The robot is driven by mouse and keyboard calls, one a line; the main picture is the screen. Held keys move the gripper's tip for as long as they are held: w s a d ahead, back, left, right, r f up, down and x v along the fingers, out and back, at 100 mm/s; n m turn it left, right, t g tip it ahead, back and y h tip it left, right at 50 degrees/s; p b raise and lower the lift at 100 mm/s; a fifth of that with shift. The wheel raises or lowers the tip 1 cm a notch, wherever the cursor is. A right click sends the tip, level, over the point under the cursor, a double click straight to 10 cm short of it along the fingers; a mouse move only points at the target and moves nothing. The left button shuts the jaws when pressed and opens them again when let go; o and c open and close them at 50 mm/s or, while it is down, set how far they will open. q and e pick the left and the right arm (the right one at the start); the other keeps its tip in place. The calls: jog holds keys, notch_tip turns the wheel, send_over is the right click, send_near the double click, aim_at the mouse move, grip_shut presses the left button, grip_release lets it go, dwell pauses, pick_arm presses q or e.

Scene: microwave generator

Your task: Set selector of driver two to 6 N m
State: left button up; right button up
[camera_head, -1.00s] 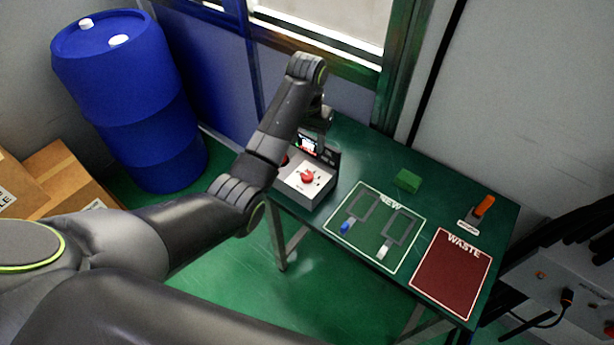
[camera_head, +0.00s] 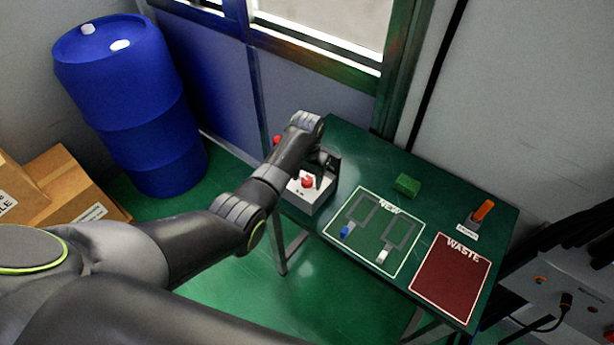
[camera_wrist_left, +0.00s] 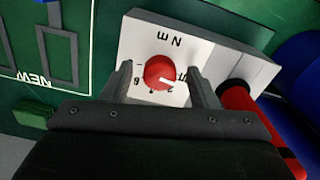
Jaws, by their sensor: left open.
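The red selector knob (camera_wrist_left: 159,72) sits on a white panel (camera_wrist_left: 150,38) marked "N m", upside down in the left wrist view. A short white mark on the knob points right and slightly down there. A 6 shows left of the knob; other scale figures are partly hidden. My left gripper (camera_wrist_left: 161,74) is open, one finger on each side of the knob, with gaps visible. In the head view the knob (camera_head: 307,181) shows on its box (camera_head: 318,200), and my left gripper (camera_head: 327,162) is over the box's back, partly hidden. My right gripper is not in view.
A red cylindrical handle (camera_wrist_left: 238,98) lies close beside the panel.

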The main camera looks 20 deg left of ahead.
pick_arm(q)
jog(key=c, duration=1)
